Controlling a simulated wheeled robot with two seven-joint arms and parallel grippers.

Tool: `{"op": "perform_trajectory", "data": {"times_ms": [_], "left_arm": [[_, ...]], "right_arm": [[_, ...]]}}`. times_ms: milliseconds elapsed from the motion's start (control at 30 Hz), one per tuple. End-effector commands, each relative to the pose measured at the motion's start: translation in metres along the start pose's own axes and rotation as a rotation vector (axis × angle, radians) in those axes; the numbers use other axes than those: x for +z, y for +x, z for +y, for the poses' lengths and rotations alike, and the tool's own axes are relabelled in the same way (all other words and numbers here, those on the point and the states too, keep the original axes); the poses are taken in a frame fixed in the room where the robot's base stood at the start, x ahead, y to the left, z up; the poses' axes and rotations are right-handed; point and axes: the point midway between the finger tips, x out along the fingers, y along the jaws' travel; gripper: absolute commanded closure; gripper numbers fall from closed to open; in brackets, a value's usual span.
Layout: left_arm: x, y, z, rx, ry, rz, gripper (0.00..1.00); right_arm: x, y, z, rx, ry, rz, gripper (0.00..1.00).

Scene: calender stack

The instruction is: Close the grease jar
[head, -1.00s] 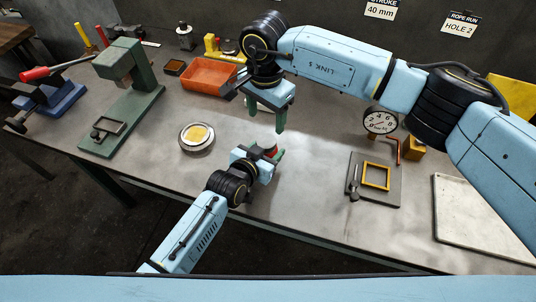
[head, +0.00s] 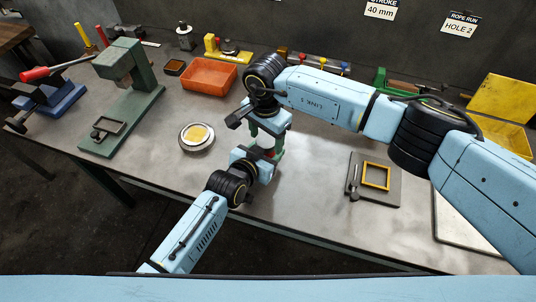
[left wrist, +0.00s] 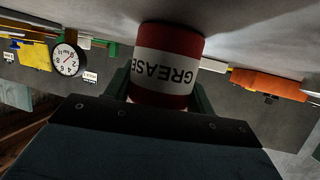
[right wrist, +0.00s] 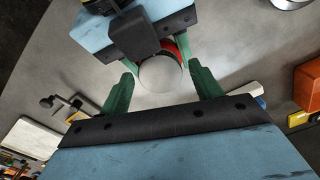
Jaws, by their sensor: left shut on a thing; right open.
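The grease jar (left wrist: 167,65), red with a white band reading GREASE, stands on the table between the fingers of my left gripper (left wrist: 160,92), which is shut on it. In the head view the jar (head: 266,141) is mostly covered by both grippers. In the right wrist view its pale round top (right wrist: 161,76) faces up, with a red edge behind; I cannot tell whether this is a lid or the open mouth. My right gripper (right wrist: 162,82) is open just above the jar, its green fingers apart on either side. In the head view it also shows (head: 268,133).
A round metal dish with a yellow centre (head: 197,137) lies left of the grippers. An orange tray (head: 208,77) and a green press (head: 125,95) stand farther back and left. A grey plate with a yellow frame (head: 373,180) lies to the right.

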Motion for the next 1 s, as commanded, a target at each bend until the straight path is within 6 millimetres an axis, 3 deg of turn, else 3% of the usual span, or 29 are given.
{"op": "perform_trajectory", "data": {"times_ms": [167,533,667,1000], "left_arm": [[0.0006,0.0,-0.0002,0.0,0.0,-0.001,1.0],[0.0006,0.0,-0.0002,0.0,0.0,-0.001,1.0],[0.0006,0.0,-0.0002,0.0,0.0,-0.001,1.0],[0.0007,0.0,-0.0003,0.0,-0.001,-0.002,1.0]], "right_arm": [[0.0001,-0.0001,-0.0001,0.0,0.0,0.0,0.36],[0.0001,-0.0004,0.0,0.0,0.0,0.0,0.82],[0.0,-0.0004,0.0,0.0,0.036,0.0,0.82],[0.0001,-0.0002,0.0003,0.001,0.482,0.0,0.82]]}}
